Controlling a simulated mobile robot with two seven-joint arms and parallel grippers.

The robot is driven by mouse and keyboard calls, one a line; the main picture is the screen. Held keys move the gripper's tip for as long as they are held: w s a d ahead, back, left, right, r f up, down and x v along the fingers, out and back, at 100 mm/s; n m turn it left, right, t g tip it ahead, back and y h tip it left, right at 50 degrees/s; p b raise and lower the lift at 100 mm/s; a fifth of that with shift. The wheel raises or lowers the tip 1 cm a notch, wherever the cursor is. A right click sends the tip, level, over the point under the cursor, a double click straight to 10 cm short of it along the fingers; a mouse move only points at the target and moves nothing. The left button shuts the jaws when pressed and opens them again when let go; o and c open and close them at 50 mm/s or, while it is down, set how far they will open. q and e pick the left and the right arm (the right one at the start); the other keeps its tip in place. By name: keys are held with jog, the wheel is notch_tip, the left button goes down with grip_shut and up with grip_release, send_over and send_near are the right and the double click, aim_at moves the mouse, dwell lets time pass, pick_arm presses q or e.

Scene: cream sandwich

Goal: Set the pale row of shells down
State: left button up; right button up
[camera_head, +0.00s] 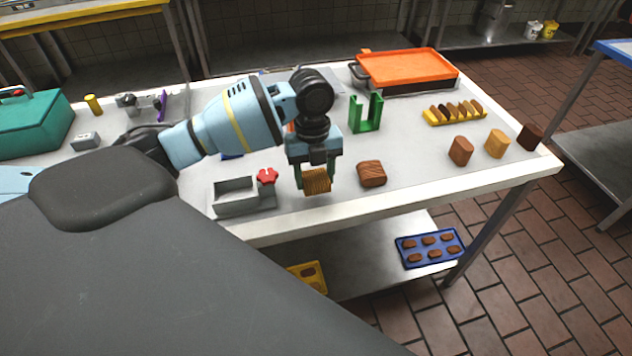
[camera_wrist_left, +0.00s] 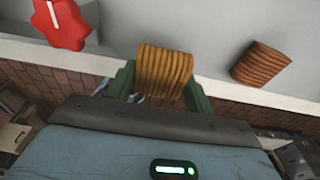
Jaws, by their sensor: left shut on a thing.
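The pale row of shells (camera_head: 317,181) is a tan, ridged stack. My left gripper (camera_head: 316,178) is shut on it, one green finger on each side, near the front edge of the table. In the left wrist view the pale row (camera_wrist_left: 163,70) sits between the fingers of the gripper (camera_wrist_left: 160,78). I cannot tell whether its underside touches the table. A darker brown row of shells (camera_head: 371,173) lies on the table just to the right, apart from the gripper; it also shows in the left wrist view (camera_wrist_left: 261,64). My right gripper is not in view.
A grey tray-like fixture (camera_head: 234,195) with a red knob (camera_head: 267,176) stands close left of the gripper. A green U-shaped holder (camera_head: 365,113) stands behind. A yellow rack (camera_head: 454,113) holds several shells.

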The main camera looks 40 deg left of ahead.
aim_at(316, 184)
pick_arm(q)
jog(key=shift+w+a, duration=0.1)
jog(key=shift+w, duration=0.2)
jog(key=shift+f, duration=1.75)
jog(key=shift+f, duration=0.15)
jog(key=o, duration=1)
jog(key=shift+c, duration=0.2)
jog(key=r, duration=0.8)
jog(key=w+a+r, duration=0.1)
jog(key=r, duration=0.3)
jog(key=shift+a+r, duration=0.1)
